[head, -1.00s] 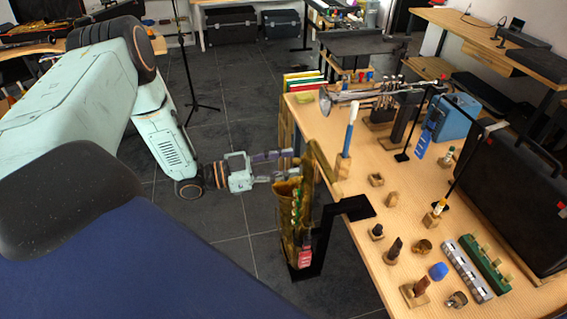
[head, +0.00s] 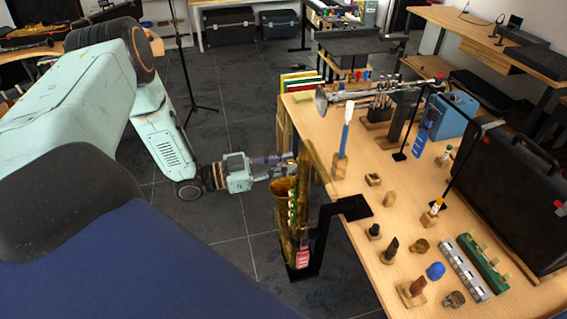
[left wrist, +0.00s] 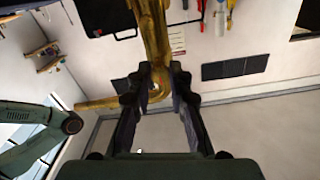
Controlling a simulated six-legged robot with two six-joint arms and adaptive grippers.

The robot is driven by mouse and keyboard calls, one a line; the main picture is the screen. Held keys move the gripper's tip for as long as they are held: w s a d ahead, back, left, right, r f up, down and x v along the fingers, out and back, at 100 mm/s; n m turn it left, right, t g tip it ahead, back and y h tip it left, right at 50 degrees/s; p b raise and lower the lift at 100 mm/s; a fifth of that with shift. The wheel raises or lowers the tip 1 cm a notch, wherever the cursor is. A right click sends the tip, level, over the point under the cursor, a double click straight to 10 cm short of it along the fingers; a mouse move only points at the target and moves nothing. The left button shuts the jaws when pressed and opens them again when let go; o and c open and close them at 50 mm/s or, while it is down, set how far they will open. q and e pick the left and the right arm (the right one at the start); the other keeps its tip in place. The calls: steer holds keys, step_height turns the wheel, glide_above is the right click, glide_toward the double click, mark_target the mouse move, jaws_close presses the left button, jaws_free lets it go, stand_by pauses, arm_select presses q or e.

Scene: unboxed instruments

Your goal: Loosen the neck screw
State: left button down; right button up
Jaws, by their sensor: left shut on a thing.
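The brass saxophone (head: 283,222) stands upright in a black stand (head: 322,245) at the table's left edge, with a red tag low on it. Its gold neck (head: 321,170) slopes down to the right. My left gripper (head: 291,164) reaches in from the left at the top of the body, by the base of the neck. In the left wrist view, its fingertips (left wrist: 160,78) are shut on a small part beside the gold tube (left wrist: 151,28), at the neck screw's place. The fingers mostly hide the neck screw. My right gripper is not in view.
The wooden table (head: 345,215) right of the saxophone holds a silver trumpet (head: 365,92), a blue-and-white brush-like tool (head: 343,132), mouthpieces, small blocks and a black case (head: 500,195). Open dark floor (head: 225,215) lies left of the saxophone.

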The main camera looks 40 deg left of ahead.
arm_select(q)
steer(key=n, duration=1.3)
steer(key=n+p, duration=0.1)
steer(key=n, duration=1.3)
steer(key=shift+s+a+f, duration=0.15)
steer(key=shift+f, duration=0.05)
steer(key=shift+n, duration=0.3)
steer(key=c, duration=1.5)
jaws_free()
steer(key=shift+o, duration=1.4)
steer(key=shift+a+r, duration=0.1)
